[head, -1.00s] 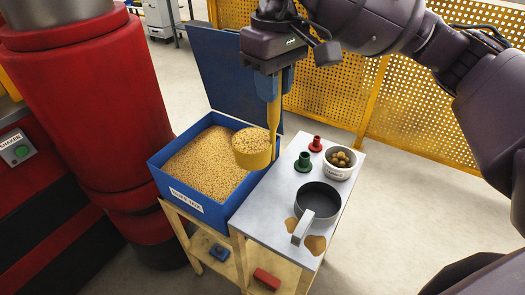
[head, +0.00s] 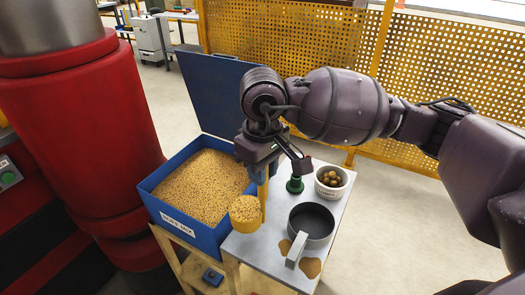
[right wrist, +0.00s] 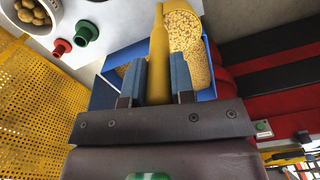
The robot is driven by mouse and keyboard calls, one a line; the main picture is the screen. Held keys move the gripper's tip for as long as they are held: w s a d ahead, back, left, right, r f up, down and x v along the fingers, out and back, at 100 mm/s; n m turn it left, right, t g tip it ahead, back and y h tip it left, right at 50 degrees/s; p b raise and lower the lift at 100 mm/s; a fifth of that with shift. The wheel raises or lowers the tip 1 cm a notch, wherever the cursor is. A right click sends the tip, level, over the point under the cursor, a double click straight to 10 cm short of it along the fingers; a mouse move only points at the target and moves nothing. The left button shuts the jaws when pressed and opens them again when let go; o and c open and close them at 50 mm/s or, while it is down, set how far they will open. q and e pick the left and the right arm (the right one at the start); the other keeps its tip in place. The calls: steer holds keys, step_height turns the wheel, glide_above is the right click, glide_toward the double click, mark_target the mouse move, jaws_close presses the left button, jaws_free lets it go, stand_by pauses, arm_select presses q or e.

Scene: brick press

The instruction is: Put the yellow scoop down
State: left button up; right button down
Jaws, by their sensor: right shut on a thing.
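The yellow scoop (head: 244,209) hangs upright from my right gripper (head: 258,172), its cup filled with pale grains. The gripper is shut on its handle, also seen between the blue fingers in the right wrist view (right wrist: 159,60). The cup is by the right wall of the blue box (head: 205,235), at the left edge of the grey tabletop (head: 250,248). I cannot tell whether it touches the tabletop. The box is full of grains and its lid (head: 205,90) stands open. My left gripper is not in view.
On the tabletop stand a dark pan (head: 312,221) with a grey handle, a white bowl (head: 330,190) of round brown items and a green peg (head: 294,185). A red peg (right wrist: 61,47) shows in the wrist view. Brown patches (head: 309,268) lie at the front.

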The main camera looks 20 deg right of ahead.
mark_target(262, 191)
steer(key=shift+f, duration=3.1)
steer(key=shift+f, duration=0.15)
steer(key=c, duration=1)
jaws_free()
steer(key=shift+o, duration=0.2)
steer(key=shift+r, duration=0.2)
step_height(262, 191, up, 12)
steer(key=shift+f, duration=0.1)
steer(key=shift+s, duration=0.15)
